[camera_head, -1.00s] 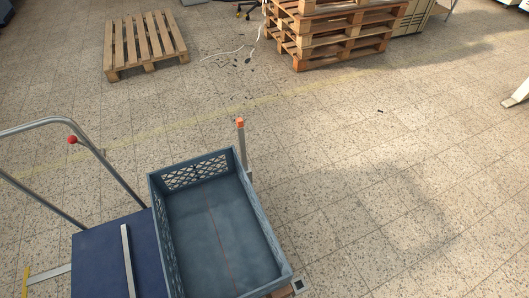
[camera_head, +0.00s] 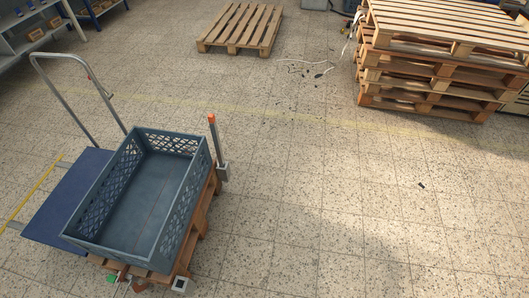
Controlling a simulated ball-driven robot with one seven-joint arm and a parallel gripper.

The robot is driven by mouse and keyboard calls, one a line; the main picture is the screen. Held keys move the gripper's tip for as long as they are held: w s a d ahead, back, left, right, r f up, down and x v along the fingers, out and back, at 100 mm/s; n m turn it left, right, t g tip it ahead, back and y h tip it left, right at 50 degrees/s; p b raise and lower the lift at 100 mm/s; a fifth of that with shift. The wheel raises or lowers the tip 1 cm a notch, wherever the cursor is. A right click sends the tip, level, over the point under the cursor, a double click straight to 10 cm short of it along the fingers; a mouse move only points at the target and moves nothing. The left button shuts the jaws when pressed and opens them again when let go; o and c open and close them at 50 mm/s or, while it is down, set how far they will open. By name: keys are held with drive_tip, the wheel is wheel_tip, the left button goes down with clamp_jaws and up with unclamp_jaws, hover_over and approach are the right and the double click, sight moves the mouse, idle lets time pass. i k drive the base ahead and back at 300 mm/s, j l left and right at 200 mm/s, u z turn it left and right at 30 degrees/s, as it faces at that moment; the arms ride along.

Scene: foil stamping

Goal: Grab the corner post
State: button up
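The corner post (camera_head: 215,142) is a grey upright metal post with an orange tip. It stands at the far right corner of the blue-grey crate, its lower end in a grey bracket (camera_head: 222,171). The crate (camera_head: 197,176) has lattice walls, looks empty inside and rests on a wooden pallet (camera_head: 204,214). My gripper is in no part of the view.
A blue platform trolley (camera_head: 62,197) with a tubular handle (camera_head: 77,98) stands left of the crate. A flat pallet (camera_head: 240,27) and a stack of pallets (camera_head: 434,75) are at the back. Dark scraps and a white cable lie between them. The floor at right is open.

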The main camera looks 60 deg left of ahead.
sight(210, 117)
drive_tip(key=i+l+u, duration=0.2)
drive_tip(key=i, duration=0.3)
drive_tip(key=i+u, duration=0.15)
drive_tip(key=i, duration=0.35)
drive_tip(key=i+j+u, duration=0.1)
drive_tip(key=i+u, duration=0.15)
drive_tip(key=u, duration=0.2)
drive_tip(key=i+u, duration=0.25)
drive_tip(key=u, duration=0.15)
drive_tip(key=i+u, duration=0.25)
drive_tip(key=u, duration=0.2)
drive_tip(key=i+l+u, duration=0.2)
drive_tip(key=u, duration=0.2)
drive_tip(key=i+j+u, duration=0.15)
drive_tip(key=i+u, duration=0.8)
drive_tip(key=k, duration=0.1)
